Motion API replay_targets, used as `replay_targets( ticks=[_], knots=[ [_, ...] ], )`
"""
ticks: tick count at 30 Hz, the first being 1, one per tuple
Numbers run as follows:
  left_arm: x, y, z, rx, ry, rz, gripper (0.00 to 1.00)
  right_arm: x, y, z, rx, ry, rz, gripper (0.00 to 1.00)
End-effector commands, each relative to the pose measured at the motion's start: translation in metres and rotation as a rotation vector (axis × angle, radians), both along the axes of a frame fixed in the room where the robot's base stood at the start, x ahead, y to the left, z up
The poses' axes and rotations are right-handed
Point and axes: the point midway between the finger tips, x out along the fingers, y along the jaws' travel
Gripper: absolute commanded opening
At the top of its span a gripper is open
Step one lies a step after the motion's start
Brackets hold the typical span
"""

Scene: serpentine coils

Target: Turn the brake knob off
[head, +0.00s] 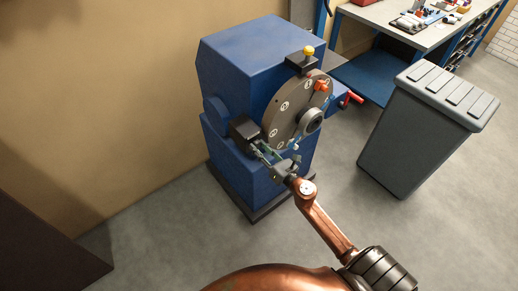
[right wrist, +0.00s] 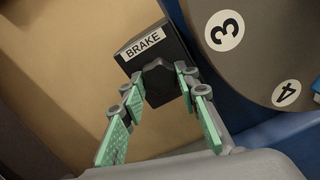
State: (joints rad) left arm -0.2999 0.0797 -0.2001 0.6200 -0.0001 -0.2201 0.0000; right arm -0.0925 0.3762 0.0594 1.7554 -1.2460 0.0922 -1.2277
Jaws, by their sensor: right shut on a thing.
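The brake knob (right wrist: 158,76) is dark grey. It sticks out from a black box with a white BRAKE label (right wrist: 144,46) in the right wrist view. In the head view the black brake box (head: 243,130) sits on the left front of the blue machine (head: 246,62). My right gripper (head: 259,147) reaches the box from below right. In the right wrist view my right gripper (right wrist: 157,80) has its green-padded fingers on both sides of the knob, closed on it. The fingers hide the knob in the head view. My left gripper is not in view.
A grey numbered disc (head: 284,118) with an orange piece (head: 320,86) is right of the brake box. A red-handled crank (head: 352,97) juts out further right. A grey bin (head: 416,130) stands right of the machine. A workbench (head: 400,12) is behind. Floor between is open.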

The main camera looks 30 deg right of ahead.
Motion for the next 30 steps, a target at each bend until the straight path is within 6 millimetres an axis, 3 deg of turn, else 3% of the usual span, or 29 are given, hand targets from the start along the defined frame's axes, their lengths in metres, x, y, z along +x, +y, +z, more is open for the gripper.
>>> replay_targets(
  ticks=[17,18,25,30],
  knots=[
    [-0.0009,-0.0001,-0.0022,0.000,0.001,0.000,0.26,-0.0005,0.0002,-0.0023,-0.039,0.001,0.001,0.05],
    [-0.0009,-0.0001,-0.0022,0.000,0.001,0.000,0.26,-0.0006,0.0002,-0.0022,-0.039,0.001,0.000,0.30],
    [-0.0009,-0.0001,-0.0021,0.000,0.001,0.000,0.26,-0.0003,0.0001,-0.0013,-0.038,-0.001,0.001,0.46],
    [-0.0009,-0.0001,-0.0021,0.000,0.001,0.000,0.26,-0.0002,0.0001,-0.0007,-0.037,-0.002,0.000,0.47]
  ],
)
